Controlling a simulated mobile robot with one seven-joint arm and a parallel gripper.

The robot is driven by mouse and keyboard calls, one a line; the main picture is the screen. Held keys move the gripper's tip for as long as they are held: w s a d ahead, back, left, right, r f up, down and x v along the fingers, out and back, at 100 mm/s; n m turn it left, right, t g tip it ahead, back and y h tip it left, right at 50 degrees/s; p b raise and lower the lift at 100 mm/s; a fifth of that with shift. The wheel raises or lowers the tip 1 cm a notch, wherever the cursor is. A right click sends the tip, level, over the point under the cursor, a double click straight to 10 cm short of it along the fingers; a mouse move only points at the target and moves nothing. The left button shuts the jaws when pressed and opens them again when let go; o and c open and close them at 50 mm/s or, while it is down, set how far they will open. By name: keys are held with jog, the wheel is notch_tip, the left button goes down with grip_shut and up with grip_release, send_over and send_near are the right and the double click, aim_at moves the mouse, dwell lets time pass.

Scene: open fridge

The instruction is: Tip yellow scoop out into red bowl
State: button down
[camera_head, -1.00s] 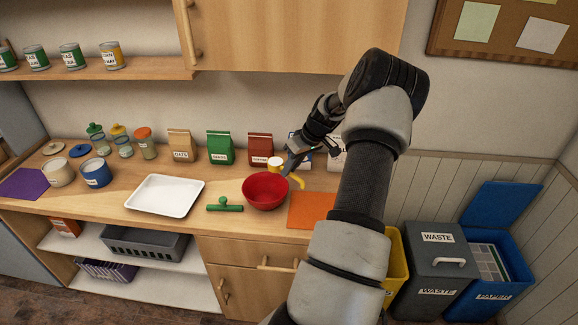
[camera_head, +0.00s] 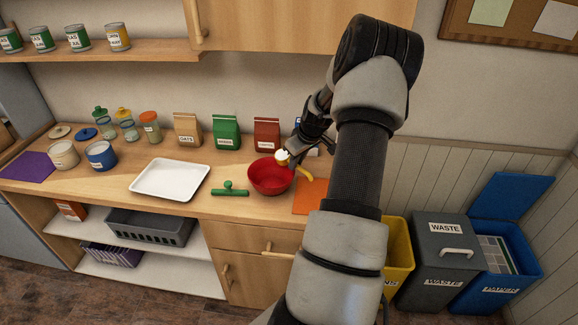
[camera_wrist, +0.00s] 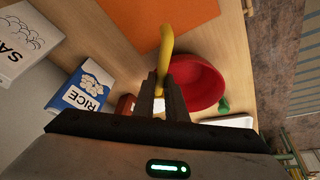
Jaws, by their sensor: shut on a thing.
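The yellow scoop (camera_head: 306,174) is in my gripper (camera_head: 291,158), which is shut on its handle. Its cup end, with white showing at it, is over the back right of the red bowl (camera_head: 268,182) and looks tilted. I cannot tell whether anything is falling from it. In the wrist view, the fingers (camera_wrist: 165,98) close on the yellow handle (camera_wrist: 166,45), and the red bowl (camera_wrist: 208,80) lies just beside and beyond them. The fingers hide most of the scoop's cup there, and the bowl's inside is only partly visible.
A green-handled tool (camera_head: 230,191) lies left of the bowl, near a white tray (camera_head: 168,180). An orange mat (camera_head: 308,197) lies to the right. Several bags, including a red one (camera_head: 266,134), stand behind. A rice box (camera_wrist: 85,97) is near my gripper.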

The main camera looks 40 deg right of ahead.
jog(key=shift+w+a+f+h+b, duration=0.15)
jog(key=shift+a+h+b, duration=0.15)
jog(key=shift+b, duration=0.5)
jog(key=shift+a+n+h+b, duration=0.1)
jog(key=shift+n+h+b, duration=0.3)
jog(key=shift+b, duration=0.55)
jog(key=shift+r+h+b, duration=0.4)
jog(key=shift+r+h, duration=0.05)
jog(key=shift+h, duration=0.05)
jog(key=b, duration=0.2)
jog(key=shift+a+f+b, duration=0.1)
jog(key=shift+f+b, duration=0.2)
jog(key=shift+f, duration=0.1)
jog(key=h+b, duration=0.1)
jog(key=b, duration=0.1)
jog(key=shift+b, duration=0.4)
jog(key=shift+h+b, duration=0.4)
jog(key=shift+b, duration=0.45)
